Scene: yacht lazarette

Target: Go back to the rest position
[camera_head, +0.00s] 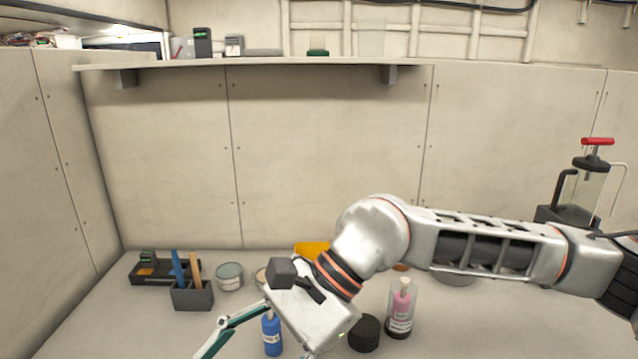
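My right arm reaches in from the right across the bench. Its gripper (255,350) hangs over the front of the bench at the bottom edge. One teal-and-white finger spreads out to the lower left, well apart from the base of the other finger; the fingertips are cut off by the frame. A blue bottle (271,336) shows between the spread finger and the gripper body, and I see no finger closed on it. My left arm and gripper are not in view.
On the bench (140,320) are a black tray (152,279), a dark tool holder (192,297), a grey tin (229,277), a yellow object (311,249) behind my arm, a black round container (364,334) and a pink-filled bottle (401,308). A red-handled pump (590,180) stands right. A shelf (270,64) runs above.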

